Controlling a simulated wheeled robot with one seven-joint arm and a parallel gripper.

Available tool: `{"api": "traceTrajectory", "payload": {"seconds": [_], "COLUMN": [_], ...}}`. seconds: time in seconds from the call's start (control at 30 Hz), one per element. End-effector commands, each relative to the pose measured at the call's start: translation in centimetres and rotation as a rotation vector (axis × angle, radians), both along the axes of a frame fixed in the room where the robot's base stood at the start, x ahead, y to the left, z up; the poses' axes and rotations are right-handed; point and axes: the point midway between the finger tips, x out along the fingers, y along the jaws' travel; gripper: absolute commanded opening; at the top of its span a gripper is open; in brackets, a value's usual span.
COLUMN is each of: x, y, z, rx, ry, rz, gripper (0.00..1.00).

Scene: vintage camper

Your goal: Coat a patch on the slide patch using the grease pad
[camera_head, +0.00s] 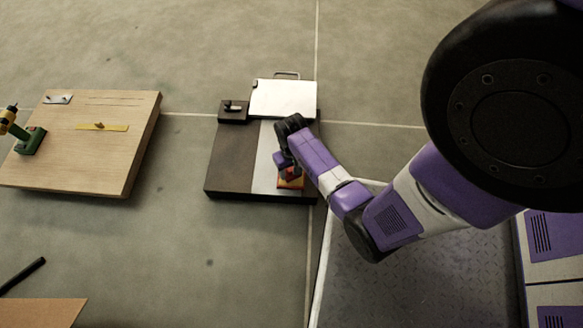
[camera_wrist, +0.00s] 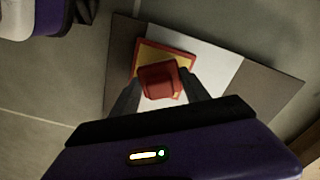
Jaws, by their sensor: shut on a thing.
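The grease pad (camera_wrist: 161,82) has a red grip block on a yellow and orange-red base. My gripper (camera_wrist: 160,92) is shut on its red block, with one dark finger on each side. In the head view the pad (camera_head: 291,180) shows partly beneath my gripper (camera_head: 289,166), near the front end of the slide patch. The slide patch (camera_head: 265,172) is a pale grey strip on a dark brown board (camera_head: 232,165). In the wrist view the pale strip (camera_wrist: 200,50) lies under and beside the pad. I cannot tell whether the pad touches the strip.
A white box-like item with a handle (camera_head: 284,98) and a small dark block (camera_head: 234,111) are at the board's back end. A wooden table (camera_head: 90,165) at left holds a drill (camera_head: 29,138) and a yellow strip (camera_head: 101,127). Open floor lies between table and board.

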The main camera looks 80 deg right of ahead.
Motion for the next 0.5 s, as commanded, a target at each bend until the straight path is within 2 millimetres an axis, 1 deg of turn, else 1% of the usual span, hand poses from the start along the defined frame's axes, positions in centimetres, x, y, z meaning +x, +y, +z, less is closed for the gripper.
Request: {"api": "traceTrajectory", "payload": {"seconds": [0.5], "x": [0.03], "y": [-0.02], "z": [-0.4], "rx": [-0.001], "ry": [-0.001], "rz": [0.0], "gripper": [0.22]}}
